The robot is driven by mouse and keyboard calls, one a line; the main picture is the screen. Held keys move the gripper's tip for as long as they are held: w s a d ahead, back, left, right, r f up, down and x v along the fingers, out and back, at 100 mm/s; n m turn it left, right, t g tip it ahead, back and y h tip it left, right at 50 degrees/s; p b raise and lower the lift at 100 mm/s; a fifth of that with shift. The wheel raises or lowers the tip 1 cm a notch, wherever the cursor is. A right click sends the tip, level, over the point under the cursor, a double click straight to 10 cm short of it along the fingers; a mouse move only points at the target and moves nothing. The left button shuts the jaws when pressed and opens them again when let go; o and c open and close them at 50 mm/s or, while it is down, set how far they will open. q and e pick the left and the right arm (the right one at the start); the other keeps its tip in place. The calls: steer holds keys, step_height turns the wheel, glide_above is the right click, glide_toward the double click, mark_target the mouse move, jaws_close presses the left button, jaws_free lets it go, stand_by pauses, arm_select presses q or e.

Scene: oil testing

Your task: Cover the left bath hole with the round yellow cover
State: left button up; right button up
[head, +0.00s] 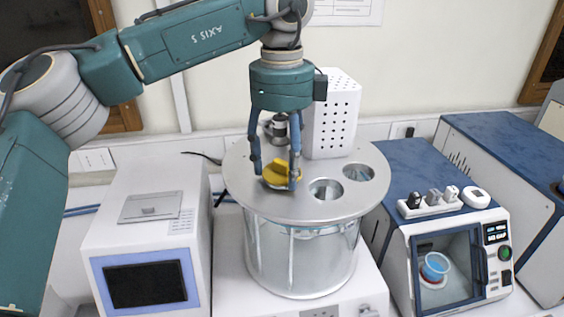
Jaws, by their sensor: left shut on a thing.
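The round yellow cover (283,170) is at the left part of the bath's round metal lid (250,200). My left gripper (275,178) points straight down, with its fingers around the cover and shut on it. The cover looks slightly tilted, and I cannot tell whether it rests on the lid or hangs just above it. The left bath hole is hidden under the cover and fingers. Two other holes show open in the lid, one in the front middle (325,189) and one at the right (358,172). My right gripper is not in view.
A white perforated housing (332,115) and a small metal motor part (278,128) stand at the back of the lid. A white instrument with a screen (148,240) is at the left. A blue and white machine (440,240) with a power strip (440,202) on top is at the right.

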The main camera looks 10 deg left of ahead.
mark_target(282, 162)
arm_select(q)
steer(key=shift+f+b, duration=0.3)
steer(key=shift+f, duration=0.1)
steer(key=o, duration=0.8)
steer(key=shift+r, duration=0.1)
step_height(282, 162, up, 11)
steer(key=p, duration=0.7)
